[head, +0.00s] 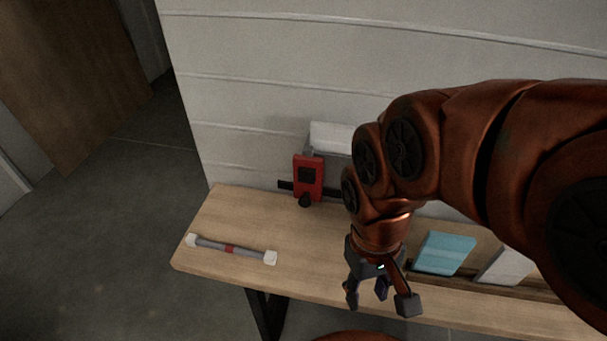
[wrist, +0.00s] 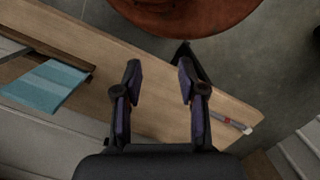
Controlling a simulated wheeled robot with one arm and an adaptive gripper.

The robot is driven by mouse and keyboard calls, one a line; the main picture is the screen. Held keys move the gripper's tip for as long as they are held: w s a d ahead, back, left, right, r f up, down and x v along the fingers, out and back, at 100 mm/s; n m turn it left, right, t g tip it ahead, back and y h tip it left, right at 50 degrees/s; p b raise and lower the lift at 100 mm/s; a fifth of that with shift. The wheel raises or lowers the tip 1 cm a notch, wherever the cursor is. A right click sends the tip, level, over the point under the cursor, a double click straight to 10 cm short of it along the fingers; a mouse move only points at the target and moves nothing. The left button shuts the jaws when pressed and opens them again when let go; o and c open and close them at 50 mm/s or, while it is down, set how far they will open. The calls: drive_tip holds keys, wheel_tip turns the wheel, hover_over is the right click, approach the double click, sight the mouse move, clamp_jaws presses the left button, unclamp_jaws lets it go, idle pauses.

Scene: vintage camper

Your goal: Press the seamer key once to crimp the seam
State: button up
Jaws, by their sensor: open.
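A small red device (head: 308,178) with a dark panel and a round black knob (head: 305,201) low on its front stands at the back of the wooden bench, by the wall. It looks like the seamer, but I cannot tell which part is its key. My gripper (head: 380,296) is open and empty, pointing down over the bench to the right of the red device and apart from it. In the wrist view my gripper (wrist: 159,68) shows both fingers spread with bare bench and floor between them. The red device is not visible in the wrist view.
A grey rod with white ends and a red band (head: 230,249) lies on the bench (head: 220,215) at left; its end shows in the wrist view (wrist: 230,121). A teal panel (head: 444,253) lies right of my gripper. A white box (head: 331,137) is behind the device.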

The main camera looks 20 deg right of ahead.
clamp_jaws()
idle(1.4)
